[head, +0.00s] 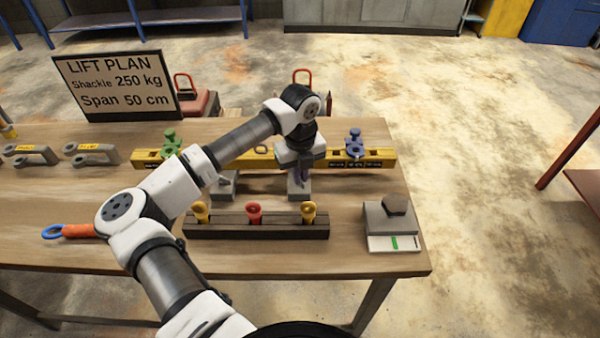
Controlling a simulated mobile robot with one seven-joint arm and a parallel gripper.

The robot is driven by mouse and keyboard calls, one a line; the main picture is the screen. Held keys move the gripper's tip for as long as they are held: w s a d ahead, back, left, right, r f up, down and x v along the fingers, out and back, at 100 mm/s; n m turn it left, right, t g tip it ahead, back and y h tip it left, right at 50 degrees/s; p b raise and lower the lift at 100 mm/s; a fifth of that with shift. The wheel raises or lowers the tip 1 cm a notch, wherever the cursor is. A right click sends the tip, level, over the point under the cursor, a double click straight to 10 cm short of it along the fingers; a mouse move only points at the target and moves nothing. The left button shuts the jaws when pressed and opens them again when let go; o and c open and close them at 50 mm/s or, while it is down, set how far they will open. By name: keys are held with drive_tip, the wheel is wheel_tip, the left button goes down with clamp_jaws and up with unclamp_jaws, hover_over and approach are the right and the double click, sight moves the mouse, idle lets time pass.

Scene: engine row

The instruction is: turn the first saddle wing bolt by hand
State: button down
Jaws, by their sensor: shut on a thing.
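My gripper (301,180) points down at the front side of the yellow beam (235,160), right of its middle. It is shut on a small purple part (303,172), mostly hidden by the gripper; I cannot tell whether this is a wing bolt. A grey block (299,192) stands just below the jaws. A green saddle fitting (170,143) sits on the beam's left part, and a blue one (354,143) on its right part, to the right of my gripper.
A dark rack (256,231) with two yellow pieces and a red one stands in front. A scale-like device (393,242) bears a dark hexagonal piece at the right. Grey shackles (92,154) and a lift plan sign (117,85) are at the left.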

drive_tip(key=shift+f+m+b, duration=0.15)
drive_tip(key=shift+m+b, duration=0.15)
drive_tip(key=shift+b, duration=0.35)
drive_tip(key=shift+f+m+b, duration=0.1)
drive_tip(key=shift+m+b, duration=0.5)
drive_tip(key=shift+b, duration=0.4)
drive_tip(key=m+b, duration=0.2)
drive_tip(key=b, duration=0.1)
drive_tip(key=shift+a+m, duration=0.15)
drive_tip(key=shift+m, duration=0.15)
drive_tip(key=m+b, duration=0.6)
drive_tip(key=shift+w+a, duration=0.1)
drive_tip(key=shift+a, duration=0.05)
drive_tip(key=m+b, duration=0.1)
drive_tip(key=m, duration=0.1)
drive_tip(key=m+b, duration=0.1)
drive_tip(key=m, duration=0.2)
drive_tip(key=shift+w+a+r+m+b, duration=0.1)
drive_tip(key=shift+w+r+m+b, duration=0.05)
drive_tip(key=shift+r+m+b, duration=0.2)
drive_tip(key=m, duration=0.3)
drive_tip(key=m+b, duration=0.1)
drive_tip(key=m, duration=0.2)
drive_tip(key=shift+w+r, duration=0.1)
drive_tip(key=shift+w, duration=0.1)
drive_tip(key=c, duration=1.7)
unclamp_jaws()
drive_tip(key=shift+o, duration=0.6)
drive_tip(key=shift+s, duration=0.1)
